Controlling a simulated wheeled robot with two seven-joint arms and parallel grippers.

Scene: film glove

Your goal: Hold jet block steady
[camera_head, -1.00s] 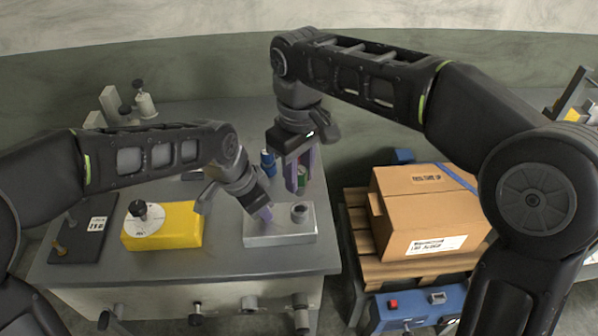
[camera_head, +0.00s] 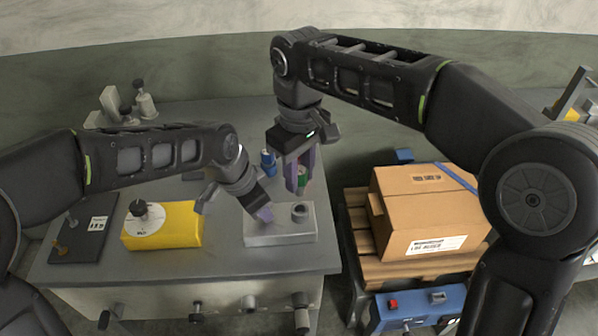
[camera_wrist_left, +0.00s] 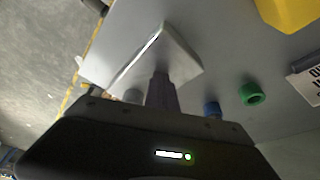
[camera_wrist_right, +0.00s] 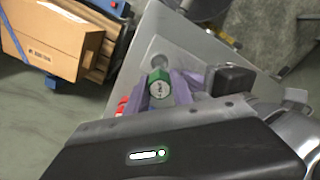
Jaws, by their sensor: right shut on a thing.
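The jet block, a light grey metal block (camera_head: 280,236), lies on the grey bench near its front right. A short round boss (camera_head: 299,211) with a dark hole stands on its right part. My left gripper (camera_head: 265,214) has its purple fingers together at the left part of the block's top. In the left wrist view the fingertips (camera_wrist_left: 161,80) meet the block (camera_wrist_left: 180,55); exact contact is unclear. My right gripper (camera_head: 301,186) is shut on a green hexagonal part (camera_wrist_right: 159,84) with a pale labelled face, above and behind the block.
A yellow block (camera_head: 170,232) with a white disc sits left of the jet block. A blue cylinder (camera_head: 268,163) stands behind. A green ring (camera_wrist_left: 253,94) shows in the left wrist view. A cardboard box (camera_head: 425,215) on a pallet stands right of the bench.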

